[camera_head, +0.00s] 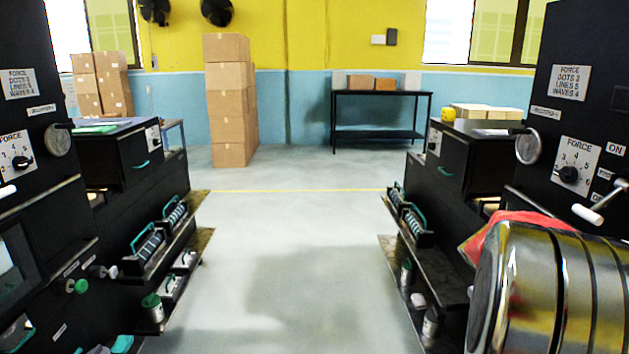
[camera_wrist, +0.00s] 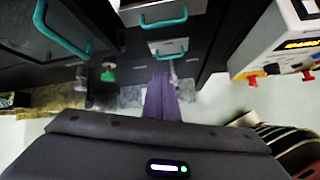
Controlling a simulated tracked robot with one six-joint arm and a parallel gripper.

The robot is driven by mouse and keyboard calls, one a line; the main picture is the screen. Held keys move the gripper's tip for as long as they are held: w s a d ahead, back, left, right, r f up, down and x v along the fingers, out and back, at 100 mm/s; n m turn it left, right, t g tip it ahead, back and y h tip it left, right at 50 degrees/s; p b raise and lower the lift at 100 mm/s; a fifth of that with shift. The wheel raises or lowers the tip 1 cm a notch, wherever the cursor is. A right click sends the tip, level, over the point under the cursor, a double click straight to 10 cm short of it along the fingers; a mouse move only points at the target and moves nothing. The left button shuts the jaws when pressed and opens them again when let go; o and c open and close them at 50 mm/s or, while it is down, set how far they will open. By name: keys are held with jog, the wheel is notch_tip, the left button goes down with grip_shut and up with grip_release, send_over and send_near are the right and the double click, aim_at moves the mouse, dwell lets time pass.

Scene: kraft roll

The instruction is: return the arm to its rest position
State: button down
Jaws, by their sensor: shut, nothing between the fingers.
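My gripper (camera_wrist: 162,80) shows in the wrist view as a narrow purplish-grey wedge of fingers beyond a wide dark housing. The fingers are together with nothing between them. They point toward dark cabinet fronts with teal handles (camera_wrist: 165,20). A gap to these fronts cannot be judged exactly. The gripper cannot be made out in the head view.
Black machines with dials (camera_head: 568,173) and shelves flank both sides. A clear floor aisle (camera_head: 285,260) runs between them. A stack of cardboard boxes (camera_head: 229,110) and a black table (camera_head: 380,97) stand at the back. A white unit (camera_wrist: 270,40) is at upper right in the wrist view.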

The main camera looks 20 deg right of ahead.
jog(key=w+a+f+m+t+y, duration=0.15)
jog(key=a+m, duration=0.45)
jog(key=a, duration=0.8)
jog(key=w+a+r+m+t+y, duration=0.1)
jog(key=w+a+m+t+y, duration=0.15)
jog(key=a+m, duration=0.7)
jog(key=a+r+n+t+y, duration=0.2)
jog(key=a, duration=1.1)
jog(key=a+r+n+t+y, duration=0.1)
jog(key=a+r+n, duration=0.1)
jog(key=a, duration=1.2)
jog(key=shift+s+a+n+t+y, duration=0.3)
jog(key=shift+s+n+t+y, duration=0.1)
jog(key=shift+n, duration=0.25)
jog(key=shift+d, duration=0.15)
